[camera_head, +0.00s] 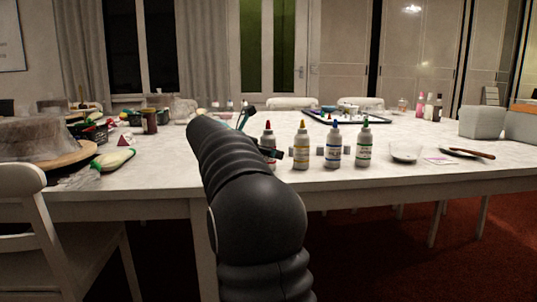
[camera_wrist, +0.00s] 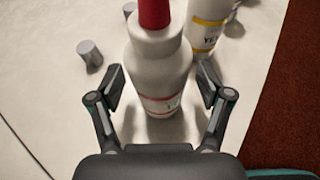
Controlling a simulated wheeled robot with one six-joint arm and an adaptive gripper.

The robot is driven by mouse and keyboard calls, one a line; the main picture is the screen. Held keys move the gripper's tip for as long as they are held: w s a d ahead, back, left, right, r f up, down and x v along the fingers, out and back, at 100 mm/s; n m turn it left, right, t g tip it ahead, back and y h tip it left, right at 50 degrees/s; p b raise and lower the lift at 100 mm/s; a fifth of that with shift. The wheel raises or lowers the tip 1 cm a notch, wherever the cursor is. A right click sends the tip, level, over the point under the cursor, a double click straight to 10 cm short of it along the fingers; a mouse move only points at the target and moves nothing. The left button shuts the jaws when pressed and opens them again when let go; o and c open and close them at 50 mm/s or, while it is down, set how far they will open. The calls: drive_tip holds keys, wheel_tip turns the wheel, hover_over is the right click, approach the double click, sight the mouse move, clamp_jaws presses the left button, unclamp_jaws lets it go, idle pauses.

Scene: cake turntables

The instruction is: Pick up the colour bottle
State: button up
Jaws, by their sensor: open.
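In the wrist view a white colour bottle with a red cap (camera_wrist: 157,62) stands upright between the spread fingers of my gripper (camera_wrist: 164,93). The fingers are open, with a gap on each side of the bottle. In the head view the same red-capped bottle (camera_head: 268,138) stands near the table's front edge, partly hidden by my dark arm. To its right stand a yellow-capped bottle (camera_head: 301,148), a blue-capped bottle (camera_head: 335,148) and a green-capped bottle (camera_head: 364,146). The yellow-labelled bottle (camera_wrist: 207,28) also shows in the wrist view, close behind on the right.
Small grey cylinders (camera_wrist: 90,53) lie near the bottles. A white bowl (camera_head: 404,152) and a brown-handled utensil (camera_head: 468,153) lie right on the white table (camera_head: 430,175). A cake turntable (camera_head: 60,165) stands left. A white chair (camera_head: 30,215) is at front left.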

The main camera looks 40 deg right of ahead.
sight(264, 134)
drive_tip(key=c, duration=0.9)
drive_tip(key=shift+o, duration=0.2)
drive_tip(key=shift+r, duration=0.1)
drive_tip(key=shift+r+p, duration=0.35)
drive_tip(key=shift+r, duration=0.2)
wheel_tip(264, 134, up, 3)
drive_tip(key=shift+r+p, duration=0.2)
drive_tip(key=shift+p, duration=0.55)
drive_tip(key=s+r, duration=0.2)
drive_tip(key=s, duration=0.1)
drive_tip(key=s+a+r, duration=0.1)
drive_tip(key=s, duration=0.2)
drive_tip(key=s+a+r, duration=0.1)
drive_tip(key=s+r, duration=0.1)
drive_tip(key=s, duration=0.2)
drive_tip(key=shift+a+r+p, duration=0.25)
drive_tip(key=shift+r+p, duration=0.05)
drive_tip(key=shift+p, duration=0.05)
drive_tip(key=shift+o, duration=0.9)
drive_tip(key=shift+s+r, duration=0.2)
drive_tip(key=shift+s, duration=0.05)
drive_tip(key=shift+s+a+r, duration=0.15)
drive_tip(key=shift+s+r, duration=0.05)
drive_tip(key=shift+s, duration=0.2)
drive_tip(key=shift+c, duration=0.8)
